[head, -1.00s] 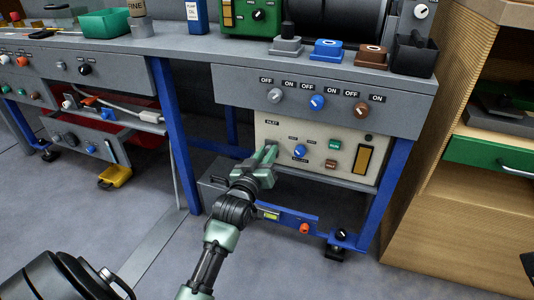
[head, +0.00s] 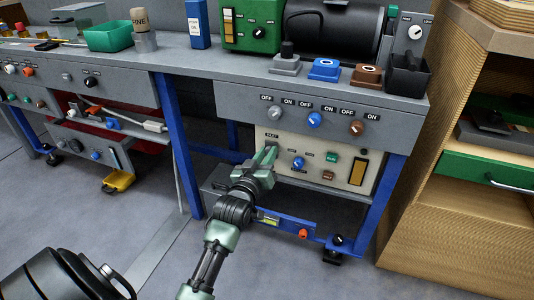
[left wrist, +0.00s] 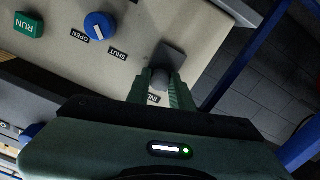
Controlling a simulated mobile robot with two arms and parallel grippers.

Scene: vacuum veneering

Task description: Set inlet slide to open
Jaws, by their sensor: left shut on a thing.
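The cream control panel (head: 340,178) is set under the right bench. It bears an INLET label, a blue knob (head: 298,163) and SHUT and OPEN labels, with SHUT nearer my gripper. In the left wrist view the panel appears turned over. There the inlet slide's grey knob (left wrist: 160,80) sits between the fingertips of my left gripper (left wrist: 160,92), which is shut on it. A dark grey plate (left wrist: 172,58) lies just beyond the knob. In the head view my left gripper (head: 268,156) reaches the panel's left part and hides the knob. My right gripper is not in view.
A green RUN button (left wrist: 29,26) is on the panel beyond the blue knob. Blue bench legs (head: 388,205) flank the panel, and a blue lower rail (head: 285,228) runs below. Several knobs line the grey fascia (head: 330,108) above. A wooden cabinet (head: 450,225) stands at right.

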